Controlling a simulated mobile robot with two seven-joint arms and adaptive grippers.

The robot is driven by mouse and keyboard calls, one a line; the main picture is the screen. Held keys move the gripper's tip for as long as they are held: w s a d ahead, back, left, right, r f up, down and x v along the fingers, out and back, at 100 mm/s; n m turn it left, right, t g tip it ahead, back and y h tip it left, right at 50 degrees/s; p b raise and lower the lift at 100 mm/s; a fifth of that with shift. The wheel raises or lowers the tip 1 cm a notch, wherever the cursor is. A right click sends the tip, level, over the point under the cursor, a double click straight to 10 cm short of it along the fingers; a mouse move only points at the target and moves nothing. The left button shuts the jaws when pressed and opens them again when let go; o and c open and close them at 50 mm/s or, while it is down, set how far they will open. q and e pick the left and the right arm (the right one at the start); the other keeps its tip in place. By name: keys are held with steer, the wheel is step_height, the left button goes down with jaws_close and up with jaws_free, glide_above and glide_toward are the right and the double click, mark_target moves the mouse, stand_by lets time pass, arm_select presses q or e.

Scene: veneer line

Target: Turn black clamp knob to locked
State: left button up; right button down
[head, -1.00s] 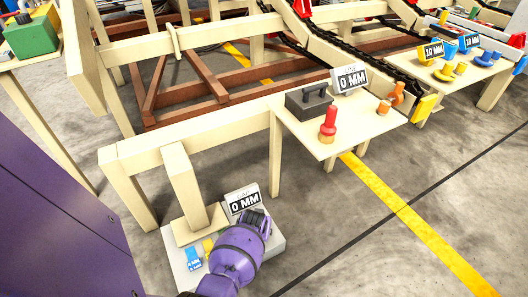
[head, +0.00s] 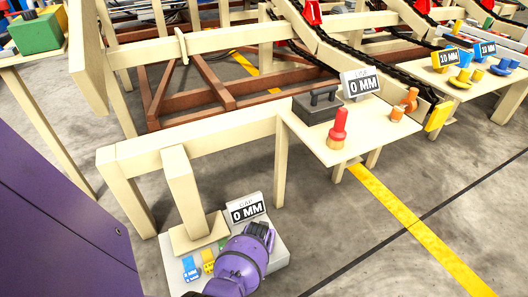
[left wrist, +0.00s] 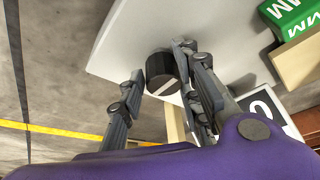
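The black clamp knob (left wrist: 162,72), a short cylinder with a white stripe across its face, shows in the left wrist view over a pale plate (left wrist: 220,35). My left gripper (left wrist: 158,80) has its fingers on either side of the knob. A gap shows on the left finger's side; the right finger is very near or touching, I cannot tell which. In the head view my left gripper (head: 262,233) is low over the pale platform (head: 277,258), and its arm hides the knob. My right gripper is not in view.
A 0 MM display (head: 247,208) stands behind the gripper. Blue (head: 190,268), yellow (head: 208,261) and green (head: 223,243) blocks lie left of it. A wooden post (head: 185,195) rises beside them. A higher table holds a red-handled tool (head: 338,130).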

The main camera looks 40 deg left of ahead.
arm_select(q)
steer(key=shift+d, duration=0.1)
steer(key=c, duration=0.5)
